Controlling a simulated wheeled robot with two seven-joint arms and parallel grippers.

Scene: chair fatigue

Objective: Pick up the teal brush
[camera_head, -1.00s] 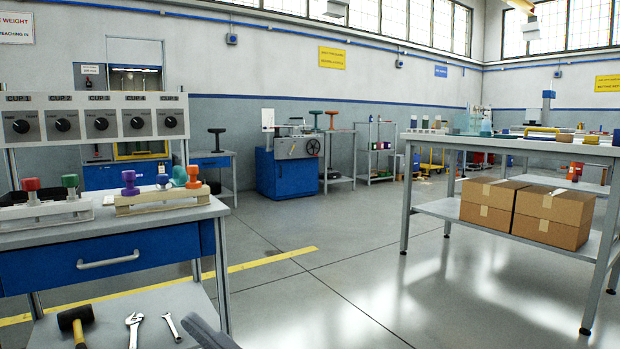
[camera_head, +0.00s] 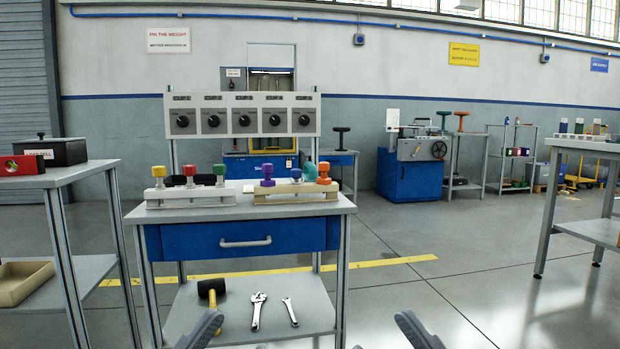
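No brush can be made out clearly. A small teal thing (camera_head: 310,172) shows among the coloured knobs on the workbench top, partly hidden behind an orange knob (camera_head: 323,173); I cannot tell whether it is a brush. My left gripper (camera_head: 203,329) shows only as a grey piece at the bottom edge, left of centre. My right gripper (camera_head: 414,330) shows as a similar grey piece at the bottom, right of centre. Both are apart from the bench top, and their finger openings cannot be made out.
The workbench (camera_head: 172,238) has a blue drawer and a lower shelf with a mallet (camera_head: 211,292) and two wrenches (camera_head: 257,311). A side table (camera_head: 95,170) stands at left, another table (camera_head: 590,146) at right. The floor between bench and right table is clear.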

